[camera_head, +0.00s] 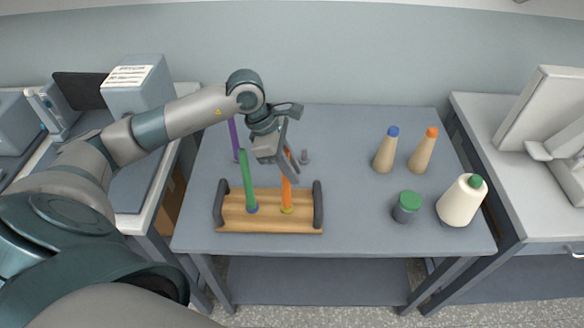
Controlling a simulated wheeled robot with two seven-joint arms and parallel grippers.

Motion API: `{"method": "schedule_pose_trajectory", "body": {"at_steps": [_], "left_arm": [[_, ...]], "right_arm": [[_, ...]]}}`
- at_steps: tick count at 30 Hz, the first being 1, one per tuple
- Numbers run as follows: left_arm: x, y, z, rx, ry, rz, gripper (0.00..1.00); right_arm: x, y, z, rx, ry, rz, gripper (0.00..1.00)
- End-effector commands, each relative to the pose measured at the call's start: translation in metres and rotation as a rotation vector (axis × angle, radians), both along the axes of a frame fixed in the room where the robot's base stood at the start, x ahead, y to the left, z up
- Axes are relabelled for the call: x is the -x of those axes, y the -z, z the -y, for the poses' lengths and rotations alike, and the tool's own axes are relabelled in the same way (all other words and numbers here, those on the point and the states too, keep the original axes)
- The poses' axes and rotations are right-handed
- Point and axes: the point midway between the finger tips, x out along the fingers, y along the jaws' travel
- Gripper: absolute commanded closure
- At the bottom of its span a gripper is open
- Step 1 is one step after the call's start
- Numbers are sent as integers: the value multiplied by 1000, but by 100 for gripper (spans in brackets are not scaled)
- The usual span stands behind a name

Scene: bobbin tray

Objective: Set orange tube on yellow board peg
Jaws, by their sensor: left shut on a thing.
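The orange tube (287,192) stands nearly upright over the right part of the wooden board (270,222). Its lower end is at the yellow peg base (287,210); whether it is fully seated I cannot tell. My left gripper (286,168) is shut on the upper part of the orange tube and hides its top. A green tube (248,180) stands on the board's blue peg base (252,209), leaning slightly left. My right gripper is not in view.
A purple tube (234,140) stands behind the board, with a small grey peg (304,157) to its right. Two tan cones (385,155), a green-lidded jar (407,207) and a cream spool (461,201) are on the right. Dark handles (318,204) flank the board.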

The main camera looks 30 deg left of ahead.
Motion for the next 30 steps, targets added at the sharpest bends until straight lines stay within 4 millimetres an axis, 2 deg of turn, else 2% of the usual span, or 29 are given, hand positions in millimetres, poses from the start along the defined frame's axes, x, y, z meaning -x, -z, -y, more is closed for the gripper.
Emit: {"method": "schedule_pose_trajectory", "body": {"at_steps": [30], "left_arm": [[0,0,1,-1,0,0,100]], "right_arm": [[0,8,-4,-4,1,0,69]]}}
